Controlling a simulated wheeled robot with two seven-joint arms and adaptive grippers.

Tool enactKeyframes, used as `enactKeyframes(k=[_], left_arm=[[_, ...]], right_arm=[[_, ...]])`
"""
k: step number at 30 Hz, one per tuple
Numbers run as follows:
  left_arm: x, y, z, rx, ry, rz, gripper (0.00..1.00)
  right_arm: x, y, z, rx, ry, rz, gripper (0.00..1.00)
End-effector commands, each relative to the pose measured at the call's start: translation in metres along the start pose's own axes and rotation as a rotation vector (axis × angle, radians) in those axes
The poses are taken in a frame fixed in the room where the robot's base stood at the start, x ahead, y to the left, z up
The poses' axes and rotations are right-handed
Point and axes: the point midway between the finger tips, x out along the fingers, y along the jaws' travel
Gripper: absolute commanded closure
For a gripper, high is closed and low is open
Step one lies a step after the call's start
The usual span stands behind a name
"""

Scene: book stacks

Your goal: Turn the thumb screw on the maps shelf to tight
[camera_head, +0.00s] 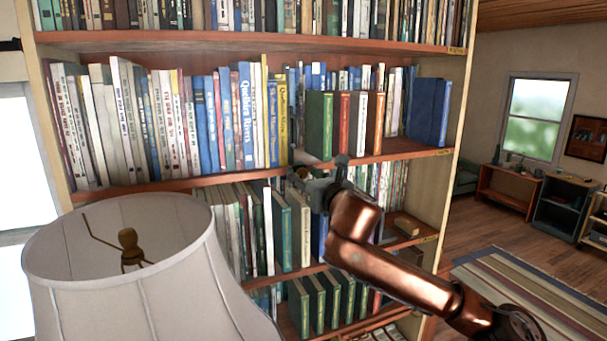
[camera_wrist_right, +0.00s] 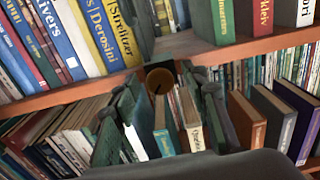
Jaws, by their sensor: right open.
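A round brown thumb screw (camera_wrist_right: 160,80) with a dark line on its face sits at the front edge of a wooden shelf (camera_wrist_right: 255,48) in the right wrist view. In the head view the thumb screw (camera_head: 303,173) is small and partly hidden by my gripper. My right gripper (camera_wrist_right: 164,104) is open, with one finger on each side of the screw's line, and a gap shows between the fingers and the screw. In the head view my right gripper (camera_head: 318,186) is close in front of the shelf edge. My left gripper is not in view.
Books (camera_head: 240,115) stand packed above and below the shelf edge. A large lampshade (camera_head: 125,255) fills the lower left, close to the bookcase. Small labels on the shelf edges are too small to read. Open floor with a striped rug (camera_head: 530,285) lies to the right.

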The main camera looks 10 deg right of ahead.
Motion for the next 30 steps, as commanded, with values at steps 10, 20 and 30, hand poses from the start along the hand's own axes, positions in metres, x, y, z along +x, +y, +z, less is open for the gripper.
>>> enactKeyframes(k=[10,20,30], left_arm=[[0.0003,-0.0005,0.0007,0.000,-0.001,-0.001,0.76],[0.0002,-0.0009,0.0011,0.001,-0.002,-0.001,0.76],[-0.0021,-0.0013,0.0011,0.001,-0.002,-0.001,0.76]], right_arm=[[-0.0001,0.0003,-0.0005,0.001,0.001,0.000,0.73],[-0.0003,0.0002,-0.0004,0.001,0.001,0.000,0.96],[-0.0004,0.0001,0.0003,0.030,0.000,0.000,1.00]])
